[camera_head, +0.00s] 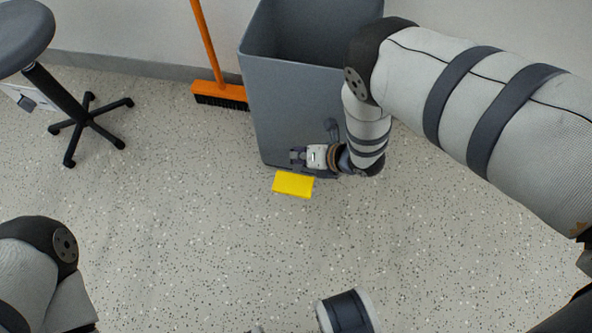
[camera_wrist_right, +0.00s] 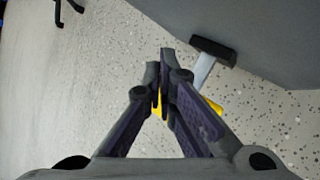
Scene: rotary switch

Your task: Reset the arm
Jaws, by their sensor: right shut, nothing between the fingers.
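A yellow block (camera_head: 293,184) shows below my right gripper in the head view, in front of the grey bin. In the right wrist view the yellow piece (camera_wrist_right: 213,106) is mostly hidden behind my fingers. A grey stem with a dark crossbar, like a switch handle (camera_wrist_right: 214,50), shows just right of the fingertips there; I cannot tell if they touch it. My right gripper (camera_head: 298,157) is shut and empty, its fingertips together in the wrist view (camera_wrist_right: 160,67). My left gripper is not in view; only part of that arm shows at lower left.
The large grey bin (camera_head: 300,95) stands right behind the right gripper. An orange broom (camera_head: 214,70) leans against the wall left of it. A dark stool (camera_head: 60,90) stands at upper left. The speckled floor (camera_head: 170,220) is clear between the stool and the yellow block.

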